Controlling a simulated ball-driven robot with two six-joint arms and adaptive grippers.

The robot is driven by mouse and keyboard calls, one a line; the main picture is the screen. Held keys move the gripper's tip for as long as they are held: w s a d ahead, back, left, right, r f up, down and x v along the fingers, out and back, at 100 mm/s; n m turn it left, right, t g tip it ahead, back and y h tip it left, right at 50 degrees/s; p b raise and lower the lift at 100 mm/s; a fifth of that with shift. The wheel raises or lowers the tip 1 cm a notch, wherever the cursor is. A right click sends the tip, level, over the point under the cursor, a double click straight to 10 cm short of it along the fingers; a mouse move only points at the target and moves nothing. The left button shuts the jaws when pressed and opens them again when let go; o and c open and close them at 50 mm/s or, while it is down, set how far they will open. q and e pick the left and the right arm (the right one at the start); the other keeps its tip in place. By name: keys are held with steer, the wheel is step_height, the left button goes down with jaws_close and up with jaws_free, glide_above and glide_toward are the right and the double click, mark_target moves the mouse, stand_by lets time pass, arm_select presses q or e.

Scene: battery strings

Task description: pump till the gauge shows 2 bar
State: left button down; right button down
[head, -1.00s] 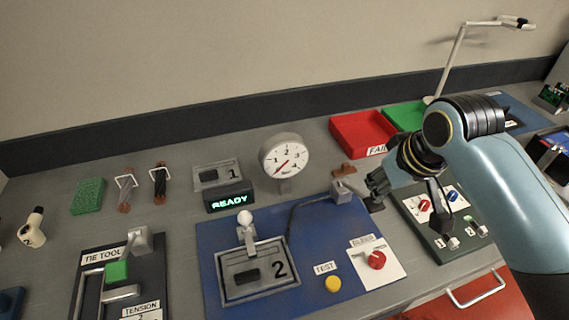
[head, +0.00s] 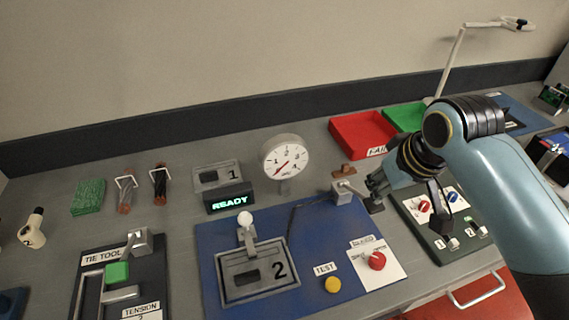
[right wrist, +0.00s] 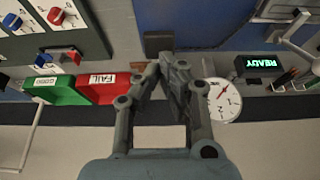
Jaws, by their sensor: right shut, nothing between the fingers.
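The round white gauge (head: 286,157) stands at the back of the bench. Its red needle points to the lower left, below the 1. It also shows upside down in the right wrist view (right wrist: 222,101). My left gripper is out of view.
The blue panel (head: 215,262) carries a frame marked 2, a yellow TEST button (head: 333,284) and a red knob (head: 377,261). A READY display (head: 229,200) is lit. A red FAIL tray (head: 352,140) and a green tray (head: 402,115) stand behind my right arm.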

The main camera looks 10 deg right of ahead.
mark_target(376, 206)
stand_by(0.3)
steer(key=shift+s+f+b, duration=0.25)
steer(key=shift+f+b, duration=0.45)
steer(key=shift+f, duration=1.1)
steer(key=shift+s+f+b, duration=0.2)
steer(key=shift+f+b, duration=0.45)
steer(key=shift+f, duration=1.15)
steer(key=r+p, duration=0.2)
steer(key=p, duration=0.1)
steer(key=shift+w+r, duration=0.2)
steer(key=shift+r, duration=0.2)
step_height(376, 206, up, 2)
steer(key=shift+w+p, duration=0.15)
steer(key=shift+p, duration=0.2)
steer(key=shift+w+r, duration=0.15)
steer(key=shift+r, duration=1.15)
steer(key=shift+w+r, duration=0.1)
steer(key=shift+r, duration=1.2)
